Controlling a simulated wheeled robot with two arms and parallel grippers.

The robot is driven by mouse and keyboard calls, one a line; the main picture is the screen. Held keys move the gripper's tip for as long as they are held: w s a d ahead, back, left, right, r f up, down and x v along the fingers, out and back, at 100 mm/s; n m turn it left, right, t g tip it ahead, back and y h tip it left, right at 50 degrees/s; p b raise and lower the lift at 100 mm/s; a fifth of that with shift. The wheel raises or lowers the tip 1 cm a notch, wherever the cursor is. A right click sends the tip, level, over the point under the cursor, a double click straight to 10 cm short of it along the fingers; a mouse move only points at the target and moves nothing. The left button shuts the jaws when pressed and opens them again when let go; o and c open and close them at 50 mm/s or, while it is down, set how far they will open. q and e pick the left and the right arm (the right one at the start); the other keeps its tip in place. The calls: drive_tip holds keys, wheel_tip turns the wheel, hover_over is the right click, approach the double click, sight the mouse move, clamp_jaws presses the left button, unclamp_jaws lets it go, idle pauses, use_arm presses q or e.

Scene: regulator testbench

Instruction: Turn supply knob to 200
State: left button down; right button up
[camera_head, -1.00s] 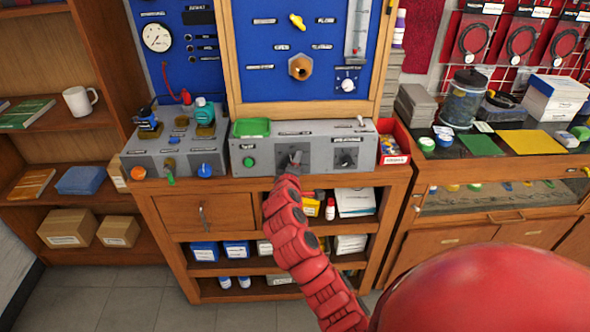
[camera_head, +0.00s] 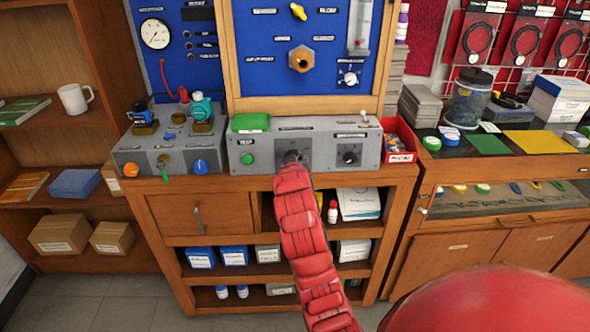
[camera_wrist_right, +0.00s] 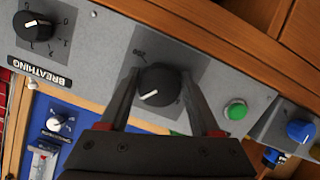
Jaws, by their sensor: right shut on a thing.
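The supply knob (camera_wrist_right: 158,84) is a black round knob with a white pointer line, on the grey bench panel. In the right wrist view, which is turned over, its line points to the lower left. Most of its scale is hidden and I cannot read the setting. My right gripper (camera_wrist_right: 163,80) has one finger on each side of the knob and is shut on it. In the head view the right gripper (camera_head: 293,158) is at the panel (camera_head: 325,137), covering most of the knob. My left gripper is not in view.
A second black knob (camera_wrist_right: 36,27), labelled BREATHING, sits on the same panel; it also shows in the head view (camera_head: 349,154). A green button (camera_head: 247,159) is left of the supply knob. A red bin (camera_head: 400,146) stands at the panel's right end.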

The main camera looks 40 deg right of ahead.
drive_tip(key=m+y+b, duration=0.1)
drive_tip(key=m+b, duration=0.1)
drive_tip(key=m, duration=0.2)
drive_tip(key=shift+f+b, duration=0.2)
drive_tip(key=shift+b, duration=0.15)
drive_tip(key=m+t+b, duration=0.1)
drive_tip(key=m, duration=0.2)
drive_tip(key=shift+a+y, duration=0.15)
drive_tip(key=shift+y, duration=0.15)
drive_tip(key=m, duration=0.3)
drive_tip(key=shift+w+r+t+y, duration=0.1)
drive_tip(key=shift+r+t+y, duration=0.1)
drive_tip(key=shift+t+y, duration=0.15)
drive_tip(key=shift+a+r+m+t, duration=0.1)
drive_tip(key=shift+m+t, duration=0.25)
drive_tip(key=shift+m, duration=1.75)
drive_tip(key=shift+p, duration=0.3)
drive_tip(key=o, duration=1.4)
